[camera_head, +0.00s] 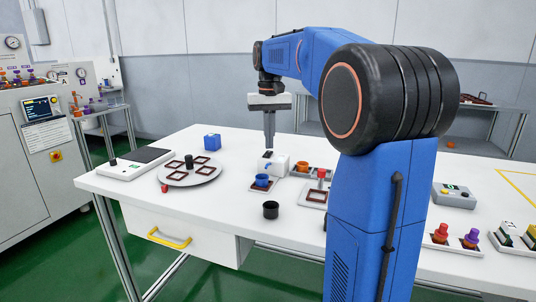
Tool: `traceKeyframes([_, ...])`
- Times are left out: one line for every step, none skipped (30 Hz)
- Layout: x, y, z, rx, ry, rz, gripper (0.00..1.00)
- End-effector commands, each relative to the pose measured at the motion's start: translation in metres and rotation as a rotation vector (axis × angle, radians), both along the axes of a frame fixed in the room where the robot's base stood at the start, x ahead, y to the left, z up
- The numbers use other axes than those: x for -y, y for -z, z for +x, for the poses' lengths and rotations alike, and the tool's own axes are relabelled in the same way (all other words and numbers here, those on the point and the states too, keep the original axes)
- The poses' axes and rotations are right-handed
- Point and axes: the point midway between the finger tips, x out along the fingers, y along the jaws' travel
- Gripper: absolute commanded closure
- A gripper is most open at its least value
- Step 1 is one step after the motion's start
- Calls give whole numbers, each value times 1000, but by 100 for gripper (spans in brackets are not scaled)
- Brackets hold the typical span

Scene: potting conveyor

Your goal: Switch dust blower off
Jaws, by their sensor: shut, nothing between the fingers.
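My gripper (269,146) points straight down at the middle of the table. Its fingers are shut with nothing between them. Just below the fingertips is a small white box (280,163) with a dark part on top; it may be the dust blower, but I cannot be sure. The fingertips are at or just above its top, and I cannot tell whether they touch it. The position of any switch on it is too small to read.
A blue cup (262,180) and a black cup (270,210) stand in front of the box. A grey button box (455,197) is at right. My arm hides part of the table.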

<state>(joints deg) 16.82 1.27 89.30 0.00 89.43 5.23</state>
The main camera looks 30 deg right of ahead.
Motion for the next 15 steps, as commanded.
traceKeyframes([0,0,0,0,0,0,100])
traceKeyframes([0,0,0,0,0,0,100])
traceKeyframes([0,0,0,0,0,0,100])
traceKeyframes([0,1,0,0,0,0,100])
traceKeyframes([0,1,0,0,0,0,100])
traceKeyframes([0,1,0,0,0,0,100])
traceKeyframes([0,2,0,0,0,0,100])
traceKeyframes([0,2,0,0,0,0,100])
traceKeyframes([0,3,0,0,0,0,100])
traceKeyframes([0,3,0,0,0,0,100])
traceKeyframes([0,3,0,0,0,0,100])
traceKeyframes([0,4,0,0,0,0,100])
traceKeyframes([0,4,0,0,0,0,100])
traceKeyframes([0,5,0,0,0,0,100])
traceKeyframes([0,5,0,0,0,0,100])
